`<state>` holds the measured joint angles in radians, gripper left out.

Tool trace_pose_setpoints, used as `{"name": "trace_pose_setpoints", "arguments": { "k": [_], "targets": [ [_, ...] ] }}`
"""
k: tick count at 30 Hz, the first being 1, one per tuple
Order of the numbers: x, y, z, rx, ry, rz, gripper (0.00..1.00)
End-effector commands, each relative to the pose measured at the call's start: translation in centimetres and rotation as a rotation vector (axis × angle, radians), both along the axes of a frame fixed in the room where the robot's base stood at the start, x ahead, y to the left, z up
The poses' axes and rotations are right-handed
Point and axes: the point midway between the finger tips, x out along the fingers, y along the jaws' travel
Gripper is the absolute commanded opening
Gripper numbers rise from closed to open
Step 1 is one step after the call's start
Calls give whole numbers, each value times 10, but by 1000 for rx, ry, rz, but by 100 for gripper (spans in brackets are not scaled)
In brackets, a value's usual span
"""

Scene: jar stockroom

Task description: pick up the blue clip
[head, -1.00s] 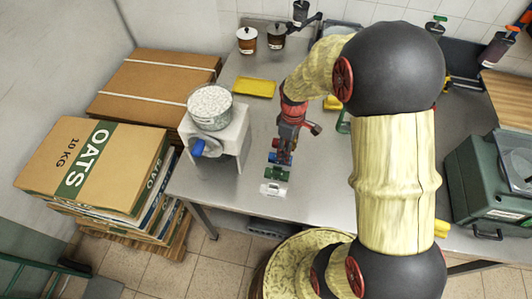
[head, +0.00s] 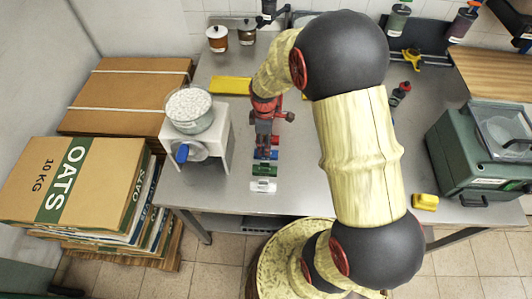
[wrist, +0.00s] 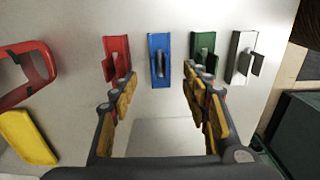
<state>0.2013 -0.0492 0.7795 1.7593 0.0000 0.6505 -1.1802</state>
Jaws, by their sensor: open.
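The blue clip (wrist: 159,62) lies on the grey metal table, between a red clip (wrist: 117,60) and a green clip (wrist: 203,55) in the wrist view. It also shows in the head view (head: 265,154), partly hidden by my gripper. A white clip (wrist: 243,57) lies past the green one. My gripper (wrist: 158,84) is open and empty. Its fingers point at the row, with the blue clip lying ahead of the gap between the tips. The left finger overlaps the red clip in view and the right one the green clip. I cannot tell the height above the table.
A white scale (head: 205,139) with a bowl of white pieces stands left of the clips. A green machine (head: 465,158) stands at the right. A yellow item (wrist: 28,138) and a red frame (wrist: 45,68) lie left in the wrist view.

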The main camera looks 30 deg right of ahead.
Motion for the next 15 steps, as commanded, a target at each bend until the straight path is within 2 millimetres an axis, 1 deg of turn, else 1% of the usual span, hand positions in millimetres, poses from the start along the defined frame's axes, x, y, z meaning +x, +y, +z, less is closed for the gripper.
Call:
{"name": "trace_pose_setpoints", "arguments": {
  "k": [1, 7, 10, 15],
  "targets": [
    [-1, 1, -9, 1, 3, 0, 47],
    [-1, 1, -38, 1, 4, 0, 47],
    [1, 1, -45, 1, 1, -1, 47],
    [1, 1, -44, 0, 0, -1, 47]
  ]
}}
